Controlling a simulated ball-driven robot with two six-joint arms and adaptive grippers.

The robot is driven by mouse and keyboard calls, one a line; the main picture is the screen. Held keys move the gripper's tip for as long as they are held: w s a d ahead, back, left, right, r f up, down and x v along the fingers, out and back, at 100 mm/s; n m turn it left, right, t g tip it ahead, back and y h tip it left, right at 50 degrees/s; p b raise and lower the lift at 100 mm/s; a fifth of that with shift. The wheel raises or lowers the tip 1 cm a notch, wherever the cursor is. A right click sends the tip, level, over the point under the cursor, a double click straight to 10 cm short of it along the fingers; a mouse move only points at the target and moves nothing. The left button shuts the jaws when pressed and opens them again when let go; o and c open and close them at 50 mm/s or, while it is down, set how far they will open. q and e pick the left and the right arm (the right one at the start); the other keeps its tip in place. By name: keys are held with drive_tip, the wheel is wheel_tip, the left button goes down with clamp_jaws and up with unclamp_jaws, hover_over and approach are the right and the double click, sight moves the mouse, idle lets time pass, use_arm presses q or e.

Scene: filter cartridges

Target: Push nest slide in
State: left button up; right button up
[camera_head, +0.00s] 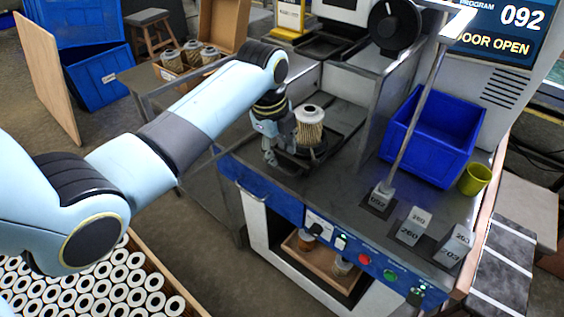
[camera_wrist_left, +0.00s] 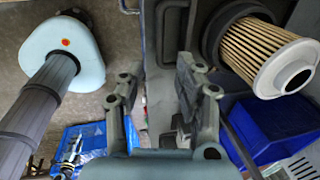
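A pleated cream filter cartridge (camera_head: 309,127) stands upright in the round dark nest (camera_head: 309,152) on the slide at the front of the machine bay. My left gripper (camera_head: 271,160) points down just left of the cartridge, apart from it as far as I can see. In the left wrist view the gripper (camera_wrist_left: 157,82) has its two fingers spread with nothing between them. The cartridge (camera_wrist_left: 262,50) and the dark nest ring (camera_wrist_left: 222,28) show right of the fingers there. My right gripper is in neither view.
Grey numbered blocks (camera_head: 411,227) sit at the front right. Buttons line the blue front panel (camera_head: 364,258). The screen reads DOOR OPEN.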

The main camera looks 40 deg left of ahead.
sight(283, 170)
use_arm(q)
drive_tip(key=f, duration=0.4)
drive_tip(key=w+f, duration=0.1)
drive_tip(key=f, duration=0.1)
clamp_jaws()
idle(0.3)
